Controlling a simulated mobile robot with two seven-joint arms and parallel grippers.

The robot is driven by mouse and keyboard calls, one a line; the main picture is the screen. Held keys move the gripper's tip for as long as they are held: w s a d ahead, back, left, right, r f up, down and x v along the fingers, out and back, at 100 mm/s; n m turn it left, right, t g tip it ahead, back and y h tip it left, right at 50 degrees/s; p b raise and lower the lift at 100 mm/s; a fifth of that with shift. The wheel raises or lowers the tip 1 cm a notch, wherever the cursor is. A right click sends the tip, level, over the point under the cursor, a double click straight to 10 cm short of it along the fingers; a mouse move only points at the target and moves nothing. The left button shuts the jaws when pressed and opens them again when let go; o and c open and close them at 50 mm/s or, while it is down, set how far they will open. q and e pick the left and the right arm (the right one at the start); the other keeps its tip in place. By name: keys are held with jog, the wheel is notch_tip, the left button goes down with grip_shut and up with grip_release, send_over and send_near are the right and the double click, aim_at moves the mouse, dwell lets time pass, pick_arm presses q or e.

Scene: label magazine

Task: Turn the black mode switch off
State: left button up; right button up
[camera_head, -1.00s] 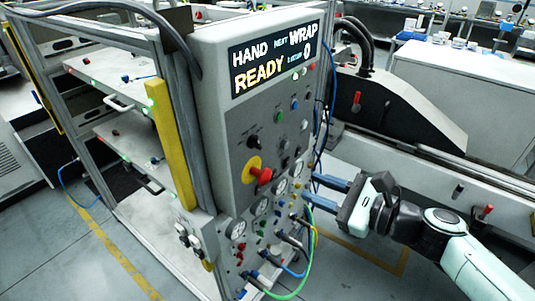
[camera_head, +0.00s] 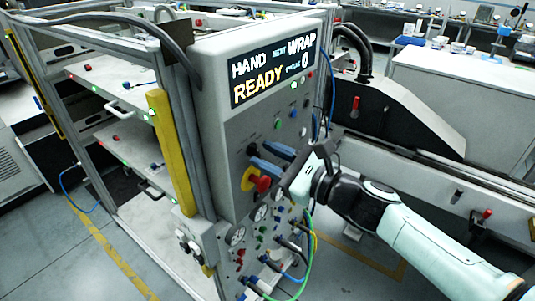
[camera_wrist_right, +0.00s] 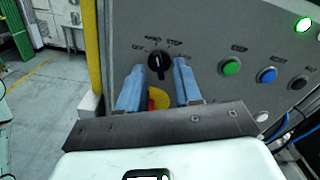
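The black mode switch (camera_head: 252,149) is a round knob on the grey control panel. In the wrist view, the black mode switch (camera_wrist_right: 158,62) stands below small labels that seem to read OFF, HAND and STEP, and its pointer appears to face roughly up. My right gripper (camera_head: 261,154) has blue fingers reaching toward the panel at the switch. In the wrist view, my right gripper (camera_wrist_right: 159,68) is open, one finger on each side of the knob, with gaps between. Whether the tips reach the knob's depth is unclear. My left gripper is not in view.
A red emergency knob on a yellow disc (camera_head: 262,183) sits just below the fingers. A green button (camera_wrist_right: 230,67) and a blue button (camera_wrist_right: 267,75) are to the right. The display (camera_head: 270,70) reads HAND and READY. Cables and hoses (camera_head: 308,240) hang at the panel's lower right.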

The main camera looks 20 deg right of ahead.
jog(key=shift+w+a, duration=0.2)
grip_shut()
